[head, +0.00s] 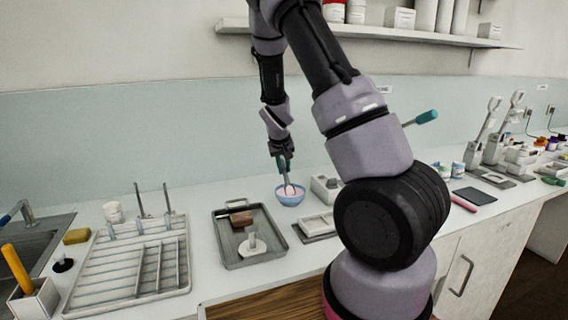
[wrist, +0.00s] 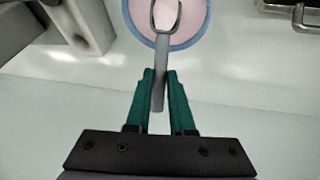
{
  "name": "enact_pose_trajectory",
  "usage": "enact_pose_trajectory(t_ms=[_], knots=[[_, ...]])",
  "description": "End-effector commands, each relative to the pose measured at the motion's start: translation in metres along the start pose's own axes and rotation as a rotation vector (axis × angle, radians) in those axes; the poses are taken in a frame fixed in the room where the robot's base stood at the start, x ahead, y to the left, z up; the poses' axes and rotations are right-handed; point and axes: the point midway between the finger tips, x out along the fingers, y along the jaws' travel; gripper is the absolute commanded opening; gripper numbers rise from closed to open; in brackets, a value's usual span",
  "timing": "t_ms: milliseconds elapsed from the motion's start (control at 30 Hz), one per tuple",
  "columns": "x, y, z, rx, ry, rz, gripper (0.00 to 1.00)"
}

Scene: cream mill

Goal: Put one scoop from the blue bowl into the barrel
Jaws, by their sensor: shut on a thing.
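The blue bowl (head: 290,199) stands on the counter and holds pale pink cream. It also shows at the top of the wrist view (wrist: 134,30). My gripper (head: 283,157) is above the bowl, with its green fingers (wrist: 160,75) shut on the grey handle of a scoop (wrist: 158,92). The scoop's looped end (wrist: 166,28) is over or in the pink cream; I cannot tell how deep. In the head view the scoop points down into the bowl. I cannot single out the barrel; my arm hides part of the counter.
A grey tray (head: 226,254) with a brown block and a white piece lies left of the bowl. A white drying rack (head: 125,268) is farther left. A grey box (head: 325,187) stands close right of the bowl. A shelf (head: 365,33) with containers runs above.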

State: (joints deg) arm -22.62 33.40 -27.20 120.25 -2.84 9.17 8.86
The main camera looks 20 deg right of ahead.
Motion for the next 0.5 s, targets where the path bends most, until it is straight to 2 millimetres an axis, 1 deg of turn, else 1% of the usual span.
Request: enact_pose_trajectory(t_ms=[200,500], knots=[[0.0053,-0.0008,0.0024,0.0,0.0,0.0,0.0],[0.0055,-0.0009,0.0024,0.0,0.0,0.0,0.0]])
